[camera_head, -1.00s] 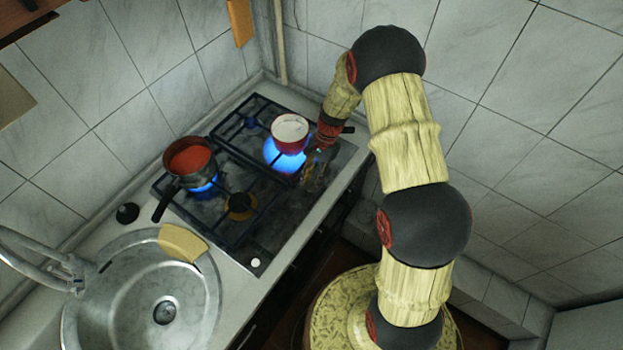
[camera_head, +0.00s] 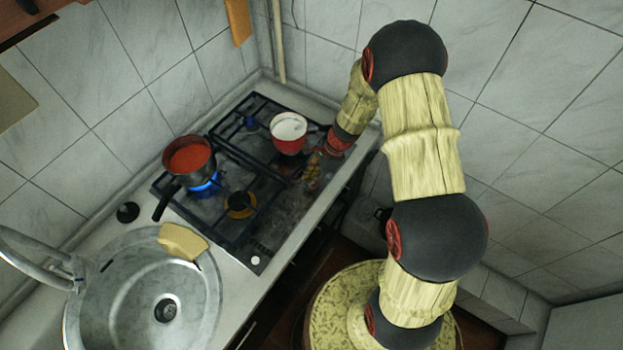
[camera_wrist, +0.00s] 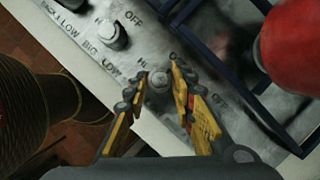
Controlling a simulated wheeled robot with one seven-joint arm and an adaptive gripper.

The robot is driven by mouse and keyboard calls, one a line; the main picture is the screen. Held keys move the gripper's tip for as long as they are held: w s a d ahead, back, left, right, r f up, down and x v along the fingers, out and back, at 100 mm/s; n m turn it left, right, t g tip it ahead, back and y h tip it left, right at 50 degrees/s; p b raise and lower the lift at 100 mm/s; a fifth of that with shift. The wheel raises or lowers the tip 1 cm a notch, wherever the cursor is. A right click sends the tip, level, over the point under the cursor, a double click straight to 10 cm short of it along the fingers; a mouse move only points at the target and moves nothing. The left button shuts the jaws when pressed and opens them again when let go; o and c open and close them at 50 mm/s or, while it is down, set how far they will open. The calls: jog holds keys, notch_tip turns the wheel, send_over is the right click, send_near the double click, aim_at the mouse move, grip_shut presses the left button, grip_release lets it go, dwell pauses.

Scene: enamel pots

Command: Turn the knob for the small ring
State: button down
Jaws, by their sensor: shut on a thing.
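My gripper (camera_wrist: 157,74) is closed around a round metal knob (camera_wrist: 160,82) on the hob's front panel, one yellow finger on each side. "LOW", "HI" and "OFF" are printed around this knob; its name label is hidden by the fingers. A second knob (camera_wrist: 113,36) beside it has "BIG" printed near it. In the head view my gripper (camera_head: 313,172) is at the right front edge of the hob (camera_head: 275,222), small and dark.
A brown-capped burner (camera_head: 240,205) is bare and unlit. In the wrist view the red pot (camera_wrist: 290,45) is close to the right finger.

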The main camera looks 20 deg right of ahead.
dwell(0.5)
jog(key=c, duration=1.5)
grip_release()
jog(key=v, duration=1.2)
